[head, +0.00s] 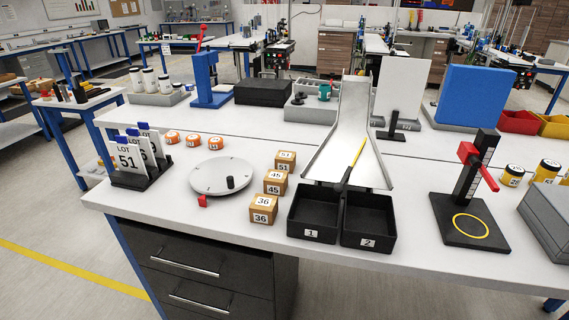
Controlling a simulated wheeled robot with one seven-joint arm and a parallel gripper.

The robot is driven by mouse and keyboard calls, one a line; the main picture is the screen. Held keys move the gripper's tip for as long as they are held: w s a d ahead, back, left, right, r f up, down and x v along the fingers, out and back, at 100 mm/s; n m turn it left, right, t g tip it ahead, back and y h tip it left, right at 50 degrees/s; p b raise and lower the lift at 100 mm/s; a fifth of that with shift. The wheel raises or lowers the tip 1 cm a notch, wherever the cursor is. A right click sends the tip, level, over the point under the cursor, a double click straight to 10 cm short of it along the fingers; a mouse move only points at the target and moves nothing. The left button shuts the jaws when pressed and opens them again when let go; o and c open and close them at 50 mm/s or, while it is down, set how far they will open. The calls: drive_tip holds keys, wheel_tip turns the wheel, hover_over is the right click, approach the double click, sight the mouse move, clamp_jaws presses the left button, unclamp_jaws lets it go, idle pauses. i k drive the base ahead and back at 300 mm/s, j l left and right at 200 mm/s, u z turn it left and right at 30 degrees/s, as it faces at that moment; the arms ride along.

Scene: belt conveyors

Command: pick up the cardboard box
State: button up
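No large cardboard box shows. Three small brown cardboard-coloured boxes with white number labels stand in a row on the white table, left of the black bins. The nearest box (264,209) reads 36, the middle box (275,182) reads 45, and the far box (285,161) reads 51. They stand upright and apart from each other. I cannot tell which one the task names. My gripper is not in view.
Two black bins (341,240) labelled 1 and 2 sit below a metal chute (341,130). A grey turntable disc (222,176) and orange-lidded jars (194,141) lie left. A black stand (470,190) with a red lever stands right. Lot cards (128,157) stand at the left edge.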

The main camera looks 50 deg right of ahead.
sight(284, 160)
drive_tip(key=i+j+z, duration=0.15)
drive_tip(key=z, duration=0.75)
drive_tip(key=i+j+z, duration=0.15)
drive_tip(key=j+z, duration=0.2)
drive_tip(key=j, duration=0.25)
drive_tip(key=i+j+z, duration=0.1)
drive_tip(key=j+z, duration=0.25)
drive_tip(key=j, duration=0.25)
drive_tip(key=j+z, duration=0.35)
drive_tip(key=j, duration=0.25)
